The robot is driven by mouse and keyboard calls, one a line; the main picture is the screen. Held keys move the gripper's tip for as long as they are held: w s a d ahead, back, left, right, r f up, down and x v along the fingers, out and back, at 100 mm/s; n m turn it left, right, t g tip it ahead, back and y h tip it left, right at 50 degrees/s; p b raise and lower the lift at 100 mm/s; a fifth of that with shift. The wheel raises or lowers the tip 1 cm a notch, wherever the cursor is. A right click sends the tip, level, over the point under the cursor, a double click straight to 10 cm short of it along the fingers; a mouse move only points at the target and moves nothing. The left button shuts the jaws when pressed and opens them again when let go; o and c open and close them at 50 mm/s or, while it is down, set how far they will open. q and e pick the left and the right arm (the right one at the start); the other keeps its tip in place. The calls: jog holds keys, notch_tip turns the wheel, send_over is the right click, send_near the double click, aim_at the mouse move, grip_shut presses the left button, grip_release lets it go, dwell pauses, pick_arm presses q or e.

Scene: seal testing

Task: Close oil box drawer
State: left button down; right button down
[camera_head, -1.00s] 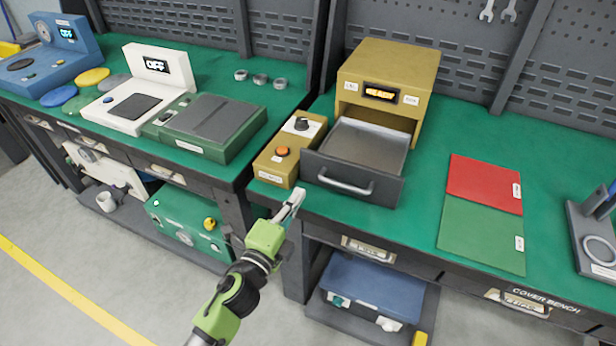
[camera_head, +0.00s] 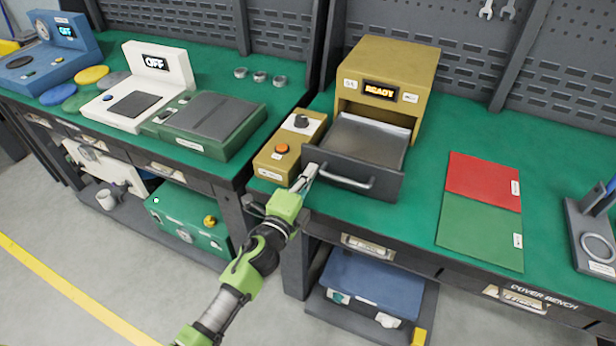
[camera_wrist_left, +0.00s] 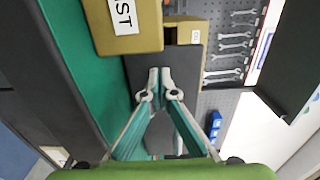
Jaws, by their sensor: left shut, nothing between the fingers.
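The yellow oil box (camera_head: 392,66) stands on the green bench with a display reading READY. Its dark drawer (camera_head: 388,186) is pulled out at the front and looks empty, with a metal handle (camera_head: 345,182) across its face. My left gripper (camera_head: 311,170) is shut and empty, its fingertips at the left end of the drawer front. In the left wrist view the closed fingertips (camera_wrist_left: 160,75) lie over the dark drawer front (camera_wrist_left: 140,68); I cannot tell whether they touch it. My right gripper is not in view.
A yellow control box (camera_head: 290,145) with an orange button and a black knob stands just left of the drawer. Red (camera_head: 484,180) and green (camera_head: 480,233) panels lie on the bench to the right. A white device (camera_head: 150,75) reading OFF stands on the left bench.

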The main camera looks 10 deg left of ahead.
pick_arm(q)
jog(key=b+x, duration=0.2)
jog(key=x, duration=0.4)
jog(key=shift+w+d+f, duration=0.1)
jog(key=shift+w+f, duration=0.05)
jog(key=shift+w, duration=0.15)
jog(key=shift+w+d, duration=0.1)
jog(key=shift+w, duration=0.15)
